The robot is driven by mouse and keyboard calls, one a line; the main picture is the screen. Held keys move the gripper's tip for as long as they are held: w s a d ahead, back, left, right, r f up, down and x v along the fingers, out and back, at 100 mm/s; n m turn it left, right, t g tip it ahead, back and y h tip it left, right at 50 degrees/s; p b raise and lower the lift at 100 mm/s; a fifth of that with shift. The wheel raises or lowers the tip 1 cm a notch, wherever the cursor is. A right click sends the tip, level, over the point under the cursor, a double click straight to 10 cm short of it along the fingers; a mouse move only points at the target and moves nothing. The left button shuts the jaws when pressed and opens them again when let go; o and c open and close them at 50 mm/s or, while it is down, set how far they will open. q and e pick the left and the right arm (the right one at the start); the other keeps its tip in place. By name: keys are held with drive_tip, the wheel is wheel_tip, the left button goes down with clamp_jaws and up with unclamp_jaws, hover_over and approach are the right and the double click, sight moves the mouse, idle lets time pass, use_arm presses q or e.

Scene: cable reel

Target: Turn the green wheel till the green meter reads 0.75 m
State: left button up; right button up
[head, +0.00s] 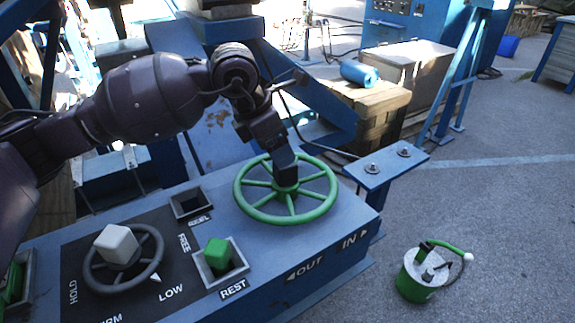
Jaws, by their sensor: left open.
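The green wheel (286,188) lies nearly flat on top of the blue console (345,215), with its full rim and several spokes showing. My left gripper (286,178) comes down from above over the wheel's hub. Its fingers point down at the hub and hide part of it. It is open; I cannot tell whether the fingers touch the hub. The words OUT and IN with arrows are on the console face below the wheel. No meter reading can be made out. My right gripper is not in view.
A grey dial wheel with a white knob (117,243) sits left on a dark panel. A green block (217,254) stands in the slot by REST. A green and white can (418,273) stands on the floor at right. Timber and a blue roll (360,73) are behind.

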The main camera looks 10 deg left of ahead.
sight(288, 168)
use_arm(q)
drive_tip(key=x, duration=0.7)
drive_tip(key=shift+w+f+p, duration=0.1)
drive_tip(key=shift+f+p, duration=0.05)
drive_tip(key=shift+p, duration=0.15)
